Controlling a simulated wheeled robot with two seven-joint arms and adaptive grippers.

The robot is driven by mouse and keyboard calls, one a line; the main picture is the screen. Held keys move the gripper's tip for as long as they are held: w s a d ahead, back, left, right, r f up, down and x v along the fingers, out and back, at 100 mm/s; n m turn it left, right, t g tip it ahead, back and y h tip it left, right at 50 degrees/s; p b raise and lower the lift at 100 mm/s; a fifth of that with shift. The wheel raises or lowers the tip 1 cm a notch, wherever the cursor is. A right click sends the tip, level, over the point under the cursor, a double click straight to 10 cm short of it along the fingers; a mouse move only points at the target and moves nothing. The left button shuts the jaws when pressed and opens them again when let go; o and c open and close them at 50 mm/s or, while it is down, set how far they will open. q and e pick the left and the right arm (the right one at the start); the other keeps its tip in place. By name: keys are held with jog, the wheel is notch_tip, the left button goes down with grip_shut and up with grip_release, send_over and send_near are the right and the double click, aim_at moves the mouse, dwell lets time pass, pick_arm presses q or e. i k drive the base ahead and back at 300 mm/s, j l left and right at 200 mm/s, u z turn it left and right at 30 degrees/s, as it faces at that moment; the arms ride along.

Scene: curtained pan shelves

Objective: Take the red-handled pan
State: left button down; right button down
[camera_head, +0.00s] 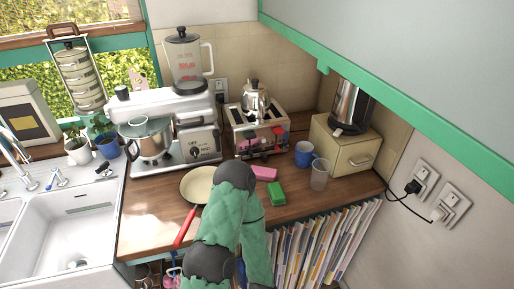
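A round pan with a cream inside (197,184) lies on the wooden counter. Its red handle (185,229) points toward the front edge, at the lower left. One of my arms, green with dark joints, rises from the bottom middle. Its bent part covers the pan's right side. No gripper fingers can be made out on it. My other arm is not seen.
A striped curtain (322,238) hangs under the counter at the right. A green sponge (276,193), a pink block (265,173), a clear cup (319,174) and a toaster (258,130) stand right of the pan. A white sink (62,235) is at the left.

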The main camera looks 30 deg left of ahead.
aim_at(195, 187)
jog(key=u, duration=1.65)
